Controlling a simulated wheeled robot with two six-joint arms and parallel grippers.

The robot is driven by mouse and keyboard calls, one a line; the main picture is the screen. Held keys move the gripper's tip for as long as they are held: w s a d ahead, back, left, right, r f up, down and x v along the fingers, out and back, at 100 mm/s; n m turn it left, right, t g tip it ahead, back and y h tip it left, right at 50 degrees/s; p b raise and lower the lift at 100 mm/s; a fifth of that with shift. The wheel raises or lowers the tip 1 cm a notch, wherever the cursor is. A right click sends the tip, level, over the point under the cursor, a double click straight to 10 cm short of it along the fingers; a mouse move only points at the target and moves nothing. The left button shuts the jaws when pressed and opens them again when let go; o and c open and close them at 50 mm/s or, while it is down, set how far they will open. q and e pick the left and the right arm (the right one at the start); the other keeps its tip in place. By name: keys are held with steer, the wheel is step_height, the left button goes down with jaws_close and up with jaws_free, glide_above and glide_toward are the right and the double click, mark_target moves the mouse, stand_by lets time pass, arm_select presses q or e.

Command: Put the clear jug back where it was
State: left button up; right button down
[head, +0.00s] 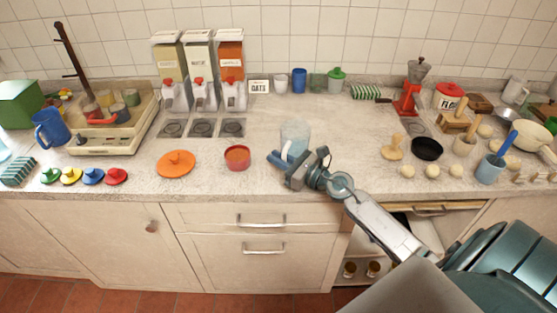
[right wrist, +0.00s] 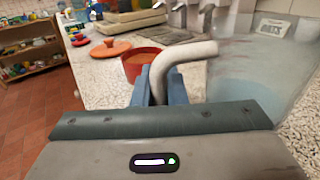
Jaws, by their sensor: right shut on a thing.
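The clear jug (head: 297,134) is upright at the middle of the counter in the head view, and its see-through body (right wrist: 250,75) fills the right side of the right wrist view. Its pale handle (right wrist: 185,57) stands between the blue fingers of my right gripper (right wrist: 168,88). My right gripper (head: 279,158) is shut on that handle, to the front left of the jug in the head view. I cannot tell whether the jug's base touches the counter. My left gripper is not in view.
A red pot (head: 237,158) stands just left of my right gripper, with an orange lid (head: 176,164) further left. Three dispensers (head: 198,70) stand behind on the left. Cups and an oats sign (head: 259,87) line the back. Counter right of the jug (head: 345,135) is clear.

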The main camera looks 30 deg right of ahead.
steer(key=c, duration=1.8)
jaws_free()
steer(key=shift+f, duration=0.1)
steer(key=shift+c, duration=0.2)
steer(key=o, duration=0.4)
